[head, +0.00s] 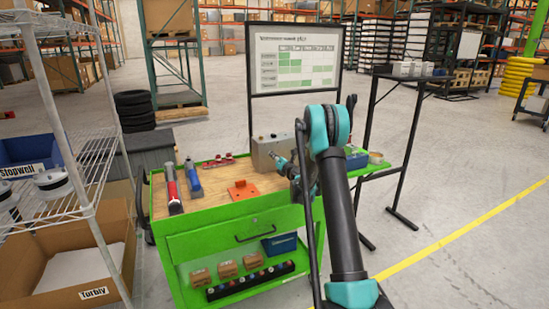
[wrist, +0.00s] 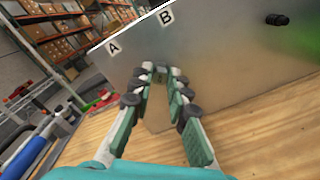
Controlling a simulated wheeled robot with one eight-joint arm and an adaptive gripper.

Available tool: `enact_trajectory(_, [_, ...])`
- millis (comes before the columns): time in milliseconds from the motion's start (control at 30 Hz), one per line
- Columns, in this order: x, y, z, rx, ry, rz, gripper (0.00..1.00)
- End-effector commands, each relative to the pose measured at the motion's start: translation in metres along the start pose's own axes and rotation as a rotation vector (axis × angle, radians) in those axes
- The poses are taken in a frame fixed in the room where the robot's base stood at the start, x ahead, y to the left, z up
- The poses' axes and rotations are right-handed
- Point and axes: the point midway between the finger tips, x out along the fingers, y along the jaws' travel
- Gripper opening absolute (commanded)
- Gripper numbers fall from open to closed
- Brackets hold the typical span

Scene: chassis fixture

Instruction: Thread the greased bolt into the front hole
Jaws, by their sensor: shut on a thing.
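The grey metal chassis box (head: 268,150) stands on the wooden top of the green cart. In the wrist view its face (wrist: 225,65) carries labels A (wrist: 114,48) and B (wrist: 166,17), with a dark round knob or bolt head (wrist: 277,19) at the upper right. My gripper (head: 284,163) is at the front of the box. In the wrist view its fingers (wrist: 160,72) converge just below label B, close to the face. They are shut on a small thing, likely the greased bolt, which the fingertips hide. I cannot make out the front hole or whether anything touches it.
An orange bracket (head: 243,191), a red tool (head: 173,190), a blue tool (head: 193,178) and small red parts (head: 218,161) lie on the cart top (head: 220,178). A whiteboard (head: 296,60) stands behind. A wire shelf (head: 95,155) is at the left.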

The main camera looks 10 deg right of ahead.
Motion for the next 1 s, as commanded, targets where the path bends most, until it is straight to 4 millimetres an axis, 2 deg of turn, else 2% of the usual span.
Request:
enact_trajectory(333, [0.0017, -0.0011, 0.0004, 0.419, -0.001, -0.001, 0.0])
enact_trajectory(667, [0.0017, -0.0011, 0.0003, 0.478, -0.001, -0.001, 0.0])
enact_trajectory(700, [0.0016, -0.0012, 0.0003, 0.478, -0.001, -0.001, 0.2])
enact_trajectory(800, [0.0016, -0.0011, 0.0003, 0.477, -0.001, -0.001, 0.32])
enact_trajectory(867, [0.0016, -0.001, 0.0002, 0.477, -0.001, 0.0, 0.4])
enact_trajectory(1000, [0.0016, -0.0008, 0.0001, 0.476, -0.001, 0.0, 0.4])
